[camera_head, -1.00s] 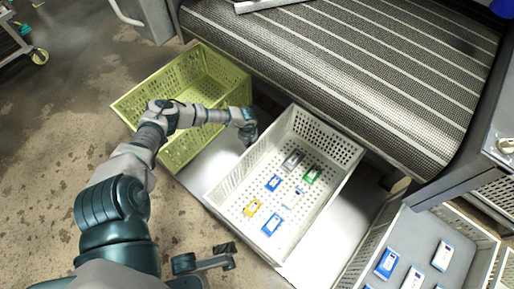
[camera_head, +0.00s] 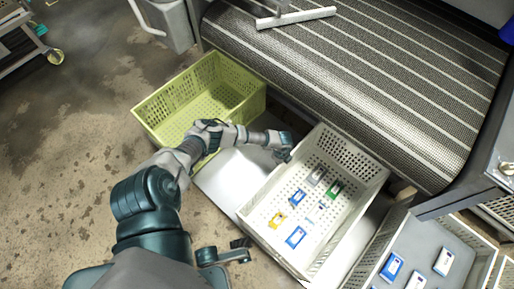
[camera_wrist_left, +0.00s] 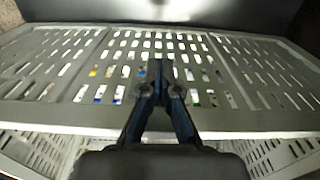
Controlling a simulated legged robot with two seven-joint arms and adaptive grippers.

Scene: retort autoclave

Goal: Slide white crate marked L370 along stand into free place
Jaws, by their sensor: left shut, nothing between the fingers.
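The white crate (camera_head: 262,238) stands on the pale stand (camera_head: 226,176) in the head view, with several small blue, green, orange and grey packs in it. Its marking is not readable. Bare stand shows on both sides of it, wider on the left and a narrow strip on the right. My left gripper (camera_head: 286,154) is shut and empty at the crate's left long wall, near its far end. In the left wrist view the closed fingers (camera_wrist_left: 161,72) overlap the crate's slotted wall (camera_wrist_left: 60,85) and seem to touch it.
A yellow-green crate (camera_head: 240,103) stands at the left end, apart from the white crate. Another crate (camera_head: 372,250) with blue-and-white packs stands close on the right. A striped dark mesh conveyor (camera_head: 370,80) runs behind.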

